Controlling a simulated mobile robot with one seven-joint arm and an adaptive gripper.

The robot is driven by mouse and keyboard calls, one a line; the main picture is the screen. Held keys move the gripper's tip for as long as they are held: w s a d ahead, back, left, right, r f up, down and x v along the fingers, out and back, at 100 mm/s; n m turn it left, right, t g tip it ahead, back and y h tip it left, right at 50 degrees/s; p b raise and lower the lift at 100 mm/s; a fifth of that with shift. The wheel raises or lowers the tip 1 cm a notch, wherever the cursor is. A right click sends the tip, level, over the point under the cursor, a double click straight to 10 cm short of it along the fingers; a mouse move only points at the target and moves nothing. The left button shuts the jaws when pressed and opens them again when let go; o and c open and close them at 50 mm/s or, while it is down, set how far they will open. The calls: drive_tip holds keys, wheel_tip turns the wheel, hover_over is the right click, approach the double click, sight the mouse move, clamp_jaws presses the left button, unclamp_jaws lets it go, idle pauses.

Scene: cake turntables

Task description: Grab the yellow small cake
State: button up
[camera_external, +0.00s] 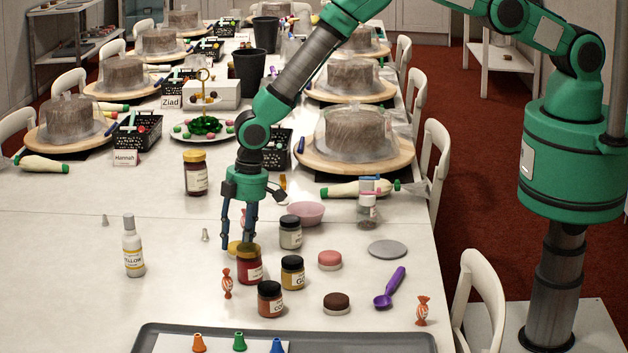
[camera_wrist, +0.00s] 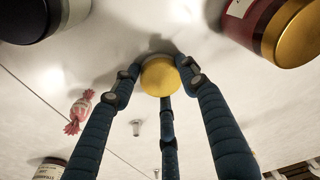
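The yellow small cake (camera_external: 235,249) is a low round disc on the white table, partly hidden in the external view by my fingers and a red jar (camera_external: 249,268). In the wrist view the yellow cake (camera_wrist: 160,77) sits between my three fingertips, its round top showing. My gripper (camera_external: 238,243) points down over it, with fingers on either side. In the wrist view my gripper (camera_wrist: 160,82) has two fingertips at the cake's left and right edges and the third at its near edge. I cannot tell whether they press on it or whether it is clear of the table.
Dark-lidded jars (camera_external: 292,273) stand close to the right. A pink bowl (camera_external: 303,213), a pink cake (camera_external: 330,260) and a brown cake (camera_external: 337,303) are further right. The table's left side is fairly clear.

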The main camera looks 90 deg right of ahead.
drive_tip(key=shift+r, duration=0.1)
idle(0.3)
wheel_tip(320, 180, up, 10)
idle(0.7)
